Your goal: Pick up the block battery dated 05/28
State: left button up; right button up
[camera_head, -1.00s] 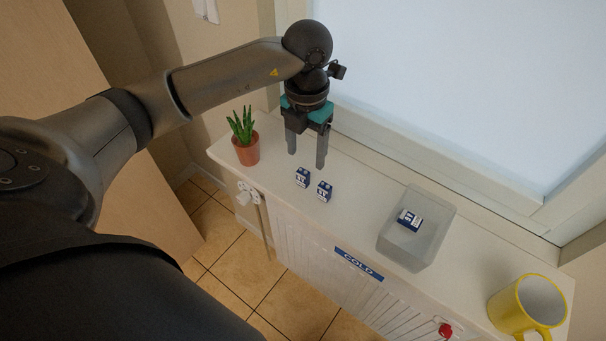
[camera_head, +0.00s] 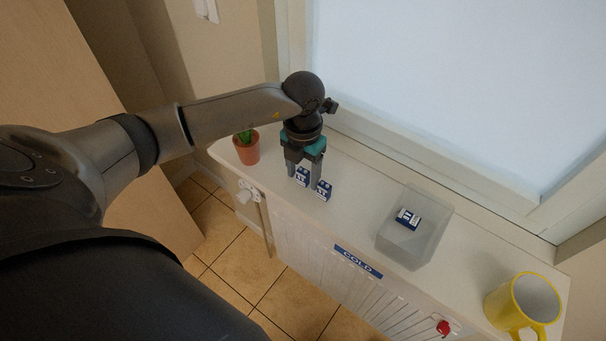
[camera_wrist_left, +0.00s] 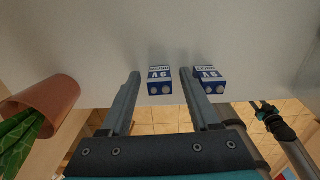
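Two blue and white block batteries stand side by side on the white ledge: the left one (camera_head: 302,175) and the right one (camera_head: 323,192). The left wrist view shows the left battery (camera_wrist_left: 160,80) and the right battery (camera_wrist_left: 210,82). A third battery (camera_head: 408,219) lies in the translucent bin (camera_head: 436,245). The dates are too small to read. My left gripper (camera_head: 304,181) is open and points down, its fingers on either side of the left battery, with gaps showing; one finger comes between the two. What seems my right gripper (camera_wrist_left: 262,108) shows small in the left wrist view.
A potted plant (camera_head: 247,152) stands left of the batteries, close to my left arm. A yellow mug (camera_head: 510,310) stands at the ledge's right end. A window (camera_head: 440,90) rises behind. The ledge (camera_head: 350,215) is clear between batteries and bin.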

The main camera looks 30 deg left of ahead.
pick_arm(q)
grip_shut()
jog(key=shift+r, duration=0.15)
dwell(0.4)
